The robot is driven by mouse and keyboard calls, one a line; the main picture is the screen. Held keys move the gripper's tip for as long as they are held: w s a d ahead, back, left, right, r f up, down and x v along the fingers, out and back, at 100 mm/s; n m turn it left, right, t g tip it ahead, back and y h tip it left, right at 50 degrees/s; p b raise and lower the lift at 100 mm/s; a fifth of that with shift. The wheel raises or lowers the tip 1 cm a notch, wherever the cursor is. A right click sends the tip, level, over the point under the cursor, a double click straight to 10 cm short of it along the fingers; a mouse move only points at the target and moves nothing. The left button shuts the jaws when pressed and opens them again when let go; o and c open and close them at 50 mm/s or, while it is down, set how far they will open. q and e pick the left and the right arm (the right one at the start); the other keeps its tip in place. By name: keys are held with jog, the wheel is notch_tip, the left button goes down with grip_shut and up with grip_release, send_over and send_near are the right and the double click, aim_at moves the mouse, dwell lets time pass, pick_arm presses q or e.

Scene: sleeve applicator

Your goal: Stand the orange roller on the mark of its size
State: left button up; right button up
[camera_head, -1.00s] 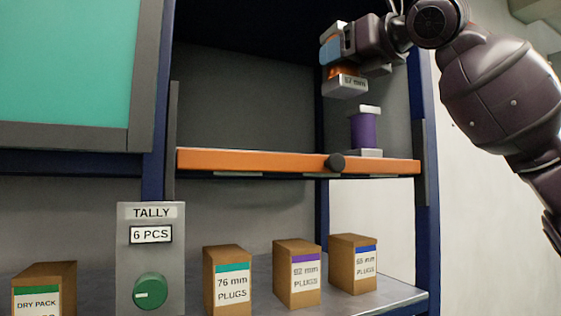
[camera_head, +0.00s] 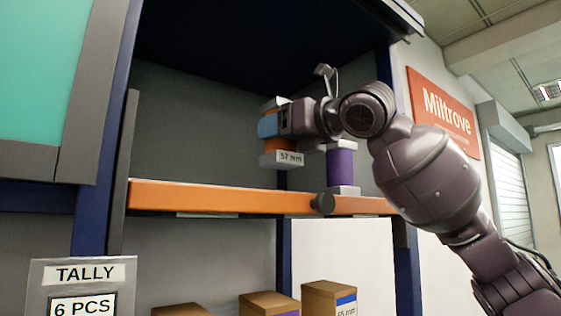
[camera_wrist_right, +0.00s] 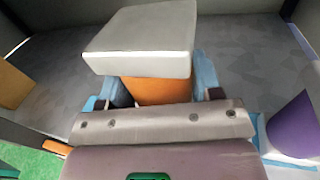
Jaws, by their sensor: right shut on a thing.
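The orange roller (camera_head: 281,145) has pale grey end blocks; the lower one reads 57 mm. My right gripper (camera_head: 268,126), with light blue fingers, is shut on it and holds it roughly upright inside the bay, left of a purple roller (camera_head: 340,168). The held roller's lower end shows above the orange front bar (camera_head: 220,197); whether it touches the shelf I cannot tell. In the right wrist view a pale end block (camera_wrist_right: 140,40) covers part of the orange roller (camera_wrist_right: 158,91). No size mark for it is clearly visible. My left gripper is not in view.
The purple roller stands at the right end of the shelf, close to my right gripper; it also shows in the right wrist view (camera_wrist_right: 296,125). The bay's left part looks clear. Cartons (camera_head: 328,298) stand below.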

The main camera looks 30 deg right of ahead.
aim_at(294, 155)
jog(key=shift+a+f, duration=0.1)
jog(key=shift+f, duration=0.35)
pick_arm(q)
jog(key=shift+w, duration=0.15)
pick_arm(e)
jog(key=shift+f, duration=1.85)
jog(key=shift+f, duration=0.1)
jog(key=o, duration=1.1)
jog(key=shift+s+d, duration=0.2)
jog(key=shift+s, duration=0.15)
pick_arm(q)
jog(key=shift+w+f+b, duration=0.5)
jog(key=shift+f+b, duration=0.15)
jog(key=shift+b, duration=0.8)
pick_arm(e)
jog(key=shift+v, duration=5.6)
